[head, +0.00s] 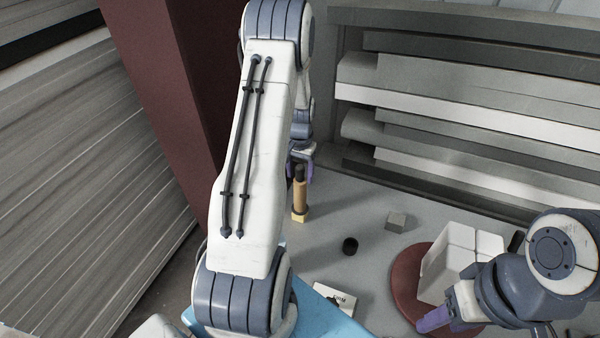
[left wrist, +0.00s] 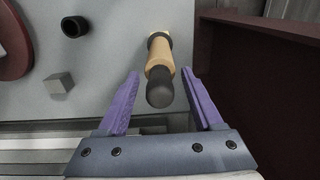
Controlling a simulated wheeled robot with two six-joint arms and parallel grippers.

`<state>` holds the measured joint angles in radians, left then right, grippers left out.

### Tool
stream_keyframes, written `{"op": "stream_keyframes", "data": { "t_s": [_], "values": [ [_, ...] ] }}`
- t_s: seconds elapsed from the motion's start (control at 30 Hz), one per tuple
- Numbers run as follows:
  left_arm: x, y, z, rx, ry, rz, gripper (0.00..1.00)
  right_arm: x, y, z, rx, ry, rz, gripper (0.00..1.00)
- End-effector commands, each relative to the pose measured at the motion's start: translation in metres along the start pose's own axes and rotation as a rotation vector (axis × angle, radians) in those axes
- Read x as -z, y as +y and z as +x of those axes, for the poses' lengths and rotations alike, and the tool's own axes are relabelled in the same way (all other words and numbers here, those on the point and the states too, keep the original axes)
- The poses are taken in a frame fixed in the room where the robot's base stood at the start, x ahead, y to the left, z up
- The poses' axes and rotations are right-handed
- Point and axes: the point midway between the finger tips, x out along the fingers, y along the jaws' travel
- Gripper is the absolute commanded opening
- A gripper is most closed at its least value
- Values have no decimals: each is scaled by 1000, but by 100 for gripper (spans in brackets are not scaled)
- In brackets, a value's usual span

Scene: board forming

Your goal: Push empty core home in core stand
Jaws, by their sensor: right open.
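How fully the core is seated is unclear. My right gripper (head: 438,316) is open, beside the red disc.
A black ring (head: 350,246) and a grey block (head: 397,221) lie on the table right of the stand. A white box (head: 452,262) sits on the red disc (head: 408,275). Stacked boards (head: 450,100) are behind; a dark red post (head: 150,70) stands left.

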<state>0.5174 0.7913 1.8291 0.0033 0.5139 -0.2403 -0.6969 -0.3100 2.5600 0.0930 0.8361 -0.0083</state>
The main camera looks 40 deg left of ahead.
Motion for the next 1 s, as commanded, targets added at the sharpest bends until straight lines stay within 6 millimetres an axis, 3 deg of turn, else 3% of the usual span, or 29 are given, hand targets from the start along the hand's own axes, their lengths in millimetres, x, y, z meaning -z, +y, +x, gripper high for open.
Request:
{"op": "stream_keyframes", "data": {
  "t_s": [0.27, 0.37, 0.73, 1.0],
  "values": [
    [0, 0, -3, 0, 1, 0, 67, 0, 0, 2, 0, 0, 5, 50],
    [1, 0, -14, 1, 4, 0, 67, 0, 0, 8, 0, 0, 5, 50],
    [1, 0, -84, 1, 5, 0, 67, -2, 2, 29, 0, 0, 9, 50],
    [0, 0, -104, 0, 0, 0, 67, -2, 2, 32, 0, 0, 10, 50]
  ]
}}
